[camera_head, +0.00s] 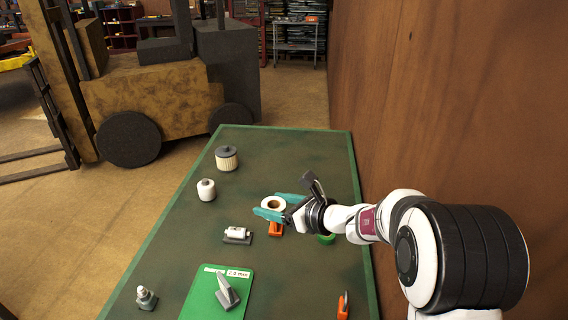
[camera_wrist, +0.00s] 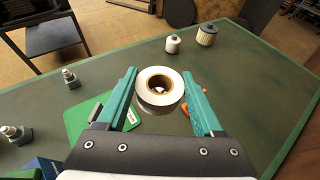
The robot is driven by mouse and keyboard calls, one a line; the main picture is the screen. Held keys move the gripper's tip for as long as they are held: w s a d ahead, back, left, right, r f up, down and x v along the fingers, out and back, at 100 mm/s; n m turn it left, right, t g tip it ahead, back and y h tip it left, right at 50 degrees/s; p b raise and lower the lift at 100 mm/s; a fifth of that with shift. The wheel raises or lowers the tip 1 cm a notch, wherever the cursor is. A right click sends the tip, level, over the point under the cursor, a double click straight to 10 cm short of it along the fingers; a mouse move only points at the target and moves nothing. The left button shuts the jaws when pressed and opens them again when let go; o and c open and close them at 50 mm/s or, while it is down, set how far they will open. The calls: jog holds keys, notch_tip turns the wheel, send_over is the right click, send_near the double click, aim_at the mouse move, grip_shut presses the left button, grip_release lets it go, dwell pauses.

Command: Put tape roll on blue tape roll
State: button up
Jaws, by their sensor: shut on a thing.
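A white tape roll (camera_wrist: 160,104) with a brown core sits between the teal fingers of my gripper (camera_wrist: 162,92) in the wrist view. My gripper is shut on it. In the head view the tape roll (camera_head: 264,203) is held above the green table by my gripper (camera_head: 271,207). I cannot make out a blue tape roll for certain. A green ring, perhaps a tape roll (camera_head: 327,239), lies under my arm and is partly hidden by it. A blue thing (camera_wrist: 44,169) shows at the lower left edge of the wrist view, cut off.
On the table (camera_head: 180,222) stand a ribbed filter (camera_head: 227,160), a white canister (camera_head: 206,190) and a white cylinder on a grey base (camera_head: 236,233). An orange tool (camera_head: 275,229) lies below my gripper. A green board (camera_head: 206,298) is at the front. A wooden wall (camera_head: 440,90) bounds the right.

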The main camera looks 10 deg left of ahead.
jog(key=w+d+f+m+t+h, duration=0.1)
jog(key=w+d+f, duration=0.15)
jog(key=f, duration=0.35)
jog(key=w+d+f+m+t, duration=0.1)
jog(key=d+f, duration=0.3)
jog(key=f, duration=0.2)
send_over(262, 256)
notch_tip(262, 256, down, 7)
jog(key=shift+s+d+f, duration=0.1)
jog(key=shift+d+f, duration=0.05)
jog(key=shift+f, duration=0.05)
jog(key=f, duration=0.4)
jog(key=shift+a+f, duration=0.1)
jog(key=shift+a, duration=0.15)
jog(key=shift+f, duration=0.1)
jog(key=o, duration=1.4)
jog(key=shift+c, duration=0.2)
